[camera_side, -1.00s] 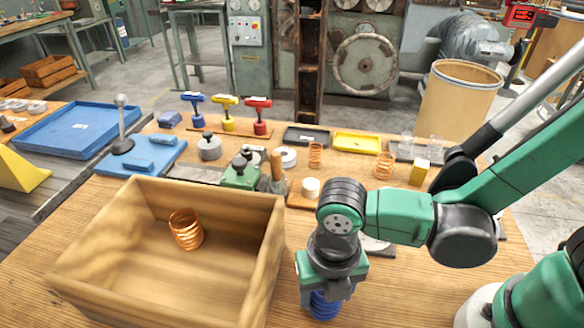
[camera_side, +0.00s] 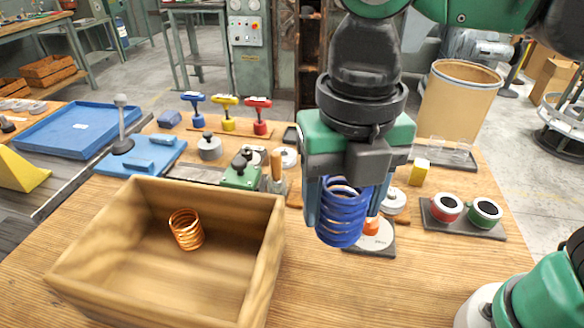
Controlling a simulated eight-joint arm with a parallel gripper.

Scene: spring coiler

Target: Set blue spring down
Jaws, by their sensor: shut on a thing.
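The blue spring (camera_side: 341,222) is upright in the jaws of my gripper (camera_side: 345,195). My gripper is shut on it and holds it up in the air, to the right of the wooden box. The spring's upper coils are partly hidden by the jaws. A white round base with an orange piece (camera_side: 372,238) lies behind the spring, partly covered by it. A copper spring (camera_side: 187,229) stands inside the wooden box.
The open wooden box (camera_side: 262,262) stands at front left, its right wall close to the gripper. Red and green round pads (camera_side: 467,212) sit on a dark plate at the right. A yellow block (camera_side: 419,172) stands behind them. The front tabletop (camera_side: 380,290) is clear.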

